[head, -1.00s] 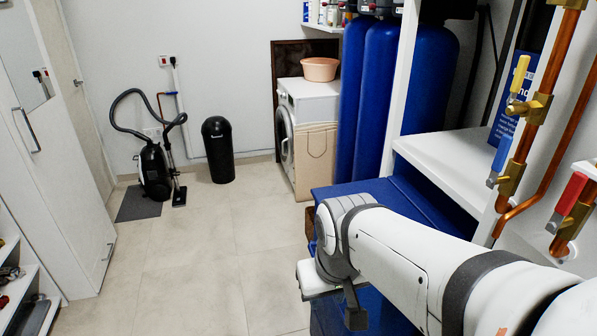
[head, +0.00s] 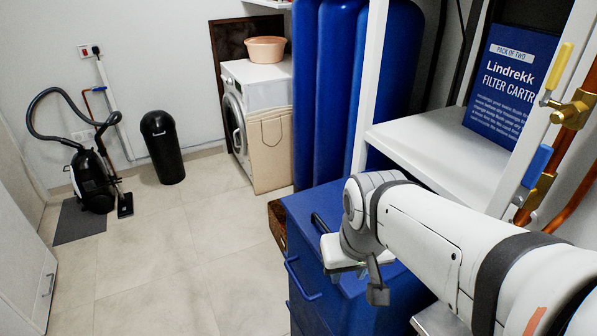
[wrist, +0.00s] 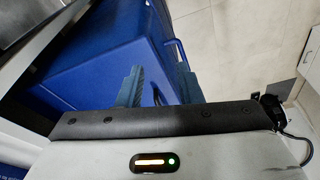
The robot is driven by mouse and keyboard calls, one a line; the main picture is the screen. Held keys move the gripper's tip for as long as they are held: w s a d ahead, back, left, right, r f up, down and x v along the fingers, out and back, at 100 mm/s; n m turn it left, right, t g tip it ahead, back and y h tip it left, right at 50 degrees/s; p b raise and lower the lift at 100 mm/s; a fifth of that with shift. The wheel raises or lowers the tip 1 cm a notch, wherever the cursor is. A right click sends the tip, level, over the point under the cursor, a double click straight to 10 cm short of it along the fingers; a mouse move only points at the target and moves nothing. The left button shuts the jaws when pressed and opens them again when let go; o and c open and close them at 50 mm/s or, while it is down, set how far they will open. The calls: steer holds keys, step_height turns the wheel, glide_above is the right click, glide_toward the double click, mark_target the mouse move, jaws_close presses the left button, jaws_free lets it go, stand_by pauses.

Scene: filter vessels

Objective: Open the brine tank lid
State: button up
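The blue brine tank (head: 330,305) stands at the lower centre of the head view, with its flat blue lid (head: 305,203) down on top. A dark handle (head: 320,223) shows at the lid's edge, partly hidden by my arm, and a blue bar handle (head: 298,278) is on the front face. My gripper (head: 375,285) hangs over the tank in the head view; its fingers are mostly hidden there. In the wrist view my gripper (wrist: 160,90) has two blue-grey fingers apart with nothing held between them. The tank (wrist: 95,55) and its bar handle (wrist: 177,55) lie beyond them.
Tall blue vessels (head: 338,90) stand behind the tank. A white shelf (head: 430,150) with a blue filter box (head: 510,85) and copper pipes with valves (head: 570,110) are at right. A washing machine (head: 250,85) is behind.

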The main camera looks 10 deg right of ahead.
steer(key=n+g+h+p, duration=0.2)
steer(key=n, duration=0.1)
glide_toward(325, 227)
steer(key=f, duration=0.2)
steer(key=d+f, duration=0.1)
steer(key=f, duration=0.4)
steer(key=shift+w+d+f, duration=0.15)
steer(key=shift+w+f, duration=0.1)
steer(key=shift+f, duration=0.05)
steer(key=shift+c, duration=0.4)
jaws_close()
